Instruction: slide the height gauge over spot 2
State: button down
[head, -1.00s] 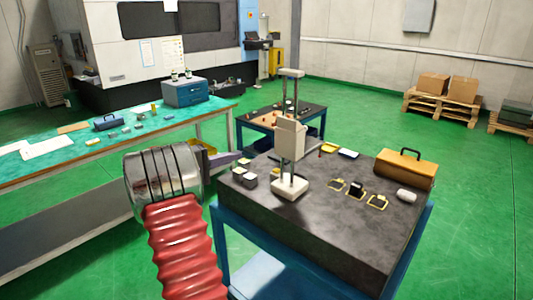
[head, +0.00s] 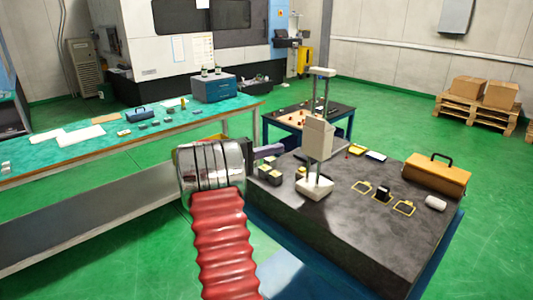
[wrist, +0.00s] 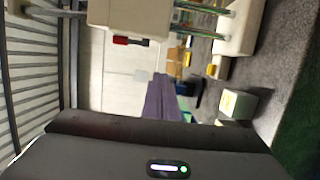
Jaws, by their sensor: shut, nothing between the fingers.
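The height gauge (head: 319,140) stands upright on the dark surface plate (head: 340,240), its pale base near the plate's left part. Yellow-outlined spots lie to its right: one at the left (head: 362,188), a middle one with a small black object (head: 383,194) on it, and one at the right (head: 404,207). I cannot read which is spot 2.
Small dark blocks with pale tops (head: 270,173) stand left of the gauge base. A yellow toolbox (head: 437,174) and a white cylinder (head: 435,203) are at the plate's right. The plate's front is clear.

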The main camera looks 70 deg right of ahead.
jog(key=s+d, duration=0.2)
jog(key=s, duration=0.4)
jog(key=shift+s, duration=0.25)
jog(key=shift+s, duration=0.15)
dwell(0.3)
